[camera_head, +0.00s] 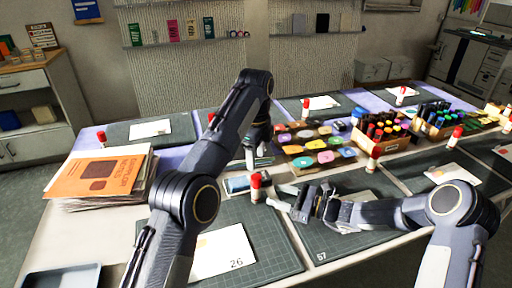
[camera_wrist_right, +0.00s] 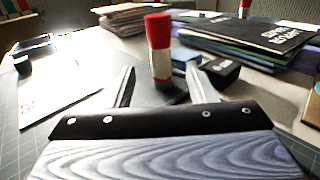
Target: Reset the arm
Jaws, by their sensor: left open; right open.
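My left gripper (camera_head: 258,158) points down over the middle of the table, beside the paint palettes; its arm crosses in front of the view. It is open, and what lies under its tips is partly hidden. My right gripper (camera_head: 284,198) points left, low over the front of the table, with its fingers apart. In the right wrist view its two fingers (camera_wrist_right: 165,88) show with a red-capped glue stick (camera_wrist_right: 160,60) upright beyond them. The glue stick also shows in the head view (camera_head: 256,187), just left of the right fingertips. I cannot tell if they touch it.
An orange book (camera_head: 95,176) tops a paper stack at left. Paint palettes (camera_head: 316,146) and marker racks (camera_head: 385,130) fill the middle and right. Green cutting mats (camera_head: 265,235) bear white cards (camera_head: 222,252). A grey tray (camera_head: 62,277) sits at front left.

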